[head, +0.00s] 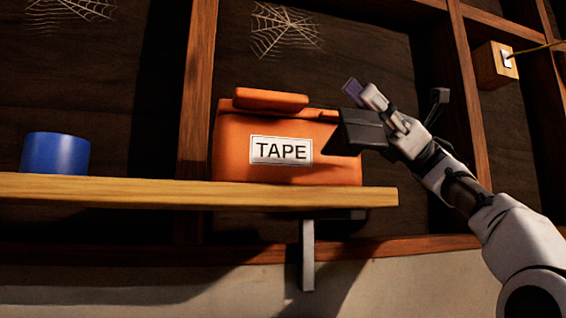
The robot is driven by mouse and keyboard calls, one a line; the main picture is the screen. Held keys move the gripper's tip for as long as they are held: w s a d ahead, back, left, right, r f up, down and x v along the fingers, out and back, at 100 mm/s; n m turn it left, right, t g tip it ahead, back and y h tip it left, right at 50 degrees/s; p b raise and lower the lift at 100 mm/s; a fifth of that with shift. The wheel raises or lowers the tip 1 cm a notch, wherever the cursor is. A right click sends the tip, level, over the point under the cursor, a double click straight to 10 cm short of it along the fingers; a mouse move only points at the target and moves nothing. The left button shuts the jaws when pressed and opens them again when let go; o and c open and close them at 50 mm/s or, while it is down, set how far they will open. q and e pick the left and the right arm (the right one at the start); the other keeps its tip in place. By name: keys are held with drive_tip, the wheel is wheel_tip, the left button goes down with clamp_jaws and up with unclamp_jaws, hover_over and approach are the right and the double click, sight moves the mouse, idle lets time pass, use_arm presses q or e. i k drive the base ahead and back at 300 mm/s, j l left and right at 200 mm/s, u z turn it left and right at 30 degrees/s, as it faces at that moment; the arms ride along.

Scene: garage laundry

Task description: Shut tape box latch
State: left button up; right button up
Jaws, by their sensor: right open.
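The orange tape box (228,150) stands upright on a wooden shelf, its white TAPE label (281,151) facing me. A rounded orange latch piece (270,99) sticks up along the box's top front edge, left of centre. It looks raised rather than flat against the front. My right gripper (352,110) is open with nothing visible between its fingers. It is at the box's upper right corner, to the right of the latch, and its dark lower part covers that corner. I cannot tell whether it touches the box. My left gripper is out of view.
The wooden shelf (120,190) ends just right of the box, with a metal bracket (307,255) below. A blue cylinder (55,154) stands at the shelf's left. Wall studs (197,80) rise behind. A wooden block with a switch (493,66) is at upper right.

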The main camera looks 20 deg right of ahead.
sight(357, 131)
drive_tip(key=k+j, duration=1.15)
drive_tip(key=k, duration=0.15)
